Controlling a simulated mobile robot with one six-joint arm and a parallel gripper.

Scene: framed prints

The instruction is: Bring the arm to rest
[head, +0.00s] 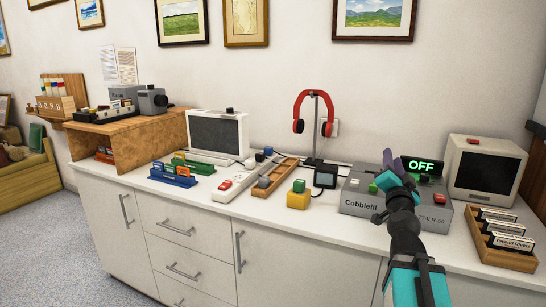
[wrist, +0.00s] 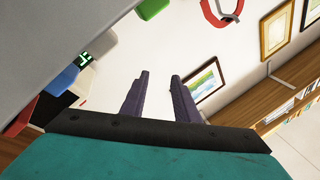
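My arm reaches up from the lower right in the head view, with my gripper (head: 388,158) in front of the grey box marked Cobblefil (head: 360,208). The wrist view shows my gripper (wrist: 158,82) with its two dark fingers apart and nothing between them. A black display reading OFF in green (head: 421,167) stands on the box, just right of my gripper. A green piece (head: 384,181) shows beside my gripper; I cannot tell whether they touch. My forearm hides part of the box.
The white counter (head: 245,205) holds a red headphone stand (head: 315,113), a yellow block with a green top (head: 298,196), a small monitor (head: 217,134) and a wooden tray (head: 274,179). A cream monitor (head: 484,170) and a card rack (head: 503,240) stand at right. Framed prints hang above.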

